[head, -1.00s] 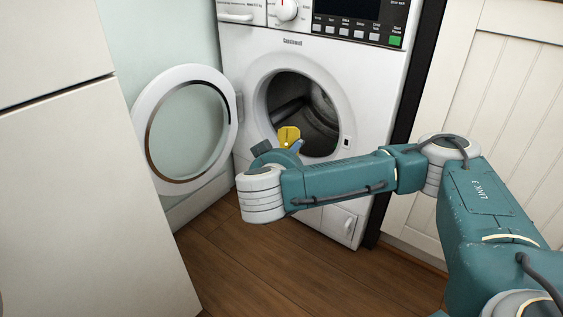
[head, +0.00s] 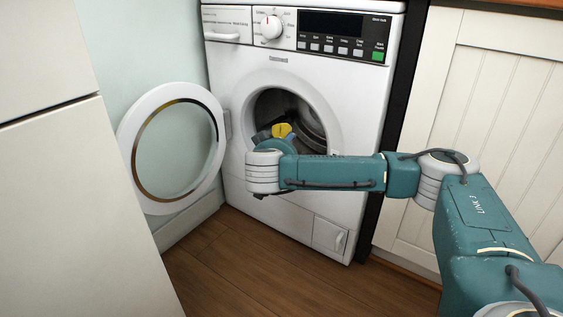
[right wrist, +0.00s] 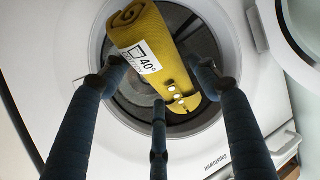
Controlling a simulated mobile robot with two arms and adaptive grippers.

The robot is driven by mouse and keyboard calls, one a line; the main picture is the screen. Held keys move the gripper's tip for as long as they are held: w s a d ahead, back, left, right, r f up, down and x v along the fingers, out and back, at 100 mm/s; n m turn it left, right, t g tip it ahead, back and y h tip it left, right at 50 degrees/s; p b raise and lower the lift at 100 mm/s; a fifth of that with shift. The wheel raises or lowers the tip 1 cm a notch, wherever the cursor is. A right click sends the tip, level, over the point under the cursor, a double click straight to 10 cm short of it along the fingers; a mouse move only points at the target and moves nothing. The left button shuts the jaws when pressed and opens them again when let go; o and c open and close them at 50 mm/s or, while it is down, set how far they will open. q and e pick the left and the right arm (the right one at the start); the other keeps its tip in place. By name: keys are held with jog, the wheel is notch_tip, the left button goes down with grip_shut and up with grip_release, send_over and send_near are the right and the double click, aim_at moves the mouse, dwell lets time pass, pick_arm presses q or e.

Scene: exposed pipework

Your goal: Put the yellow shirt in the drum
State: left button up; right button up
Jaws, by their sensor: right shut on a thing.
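The yellow shirt (head: 283,130) is a folded bundle at the mouth of the washing machine's drum (head: 306,128). In the right wrist view the shirt (right wrist: 160,50) shows a white 40° label and pale buttons, with the drum (right wrist: 205,45) behind it. My right gripper (head: 280,139) is in front of the drum opening, partly hidden by its own arm in the head view. In the right wrist view its dark fingers (right wrist: 158,75) are shut on the shirt. Whether the shirt is past the rim is hard to tell. My left gripper is not in view.
The round door (head: 133,150) of the washing machine (head: 300,72) stands open to the left. A pale cabinet front (head: 50,200) is close on the left, and a white panelled cabinet (head: 480,90) is on the right. Wooden floor (head: 235,265) lies clear in front.

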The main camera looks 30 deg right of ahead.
jog(key=w+d, duration=1.4)
jog(key=w, duration=0.2)
jog(key=shift+w+d, duration=0.15)
jog(key=shift+d, duration=0.1)
jog(key=o, duration=1.4)
jog(key=shift+r, duration=0.1)
jog(key=shift+a, duration=0.1)
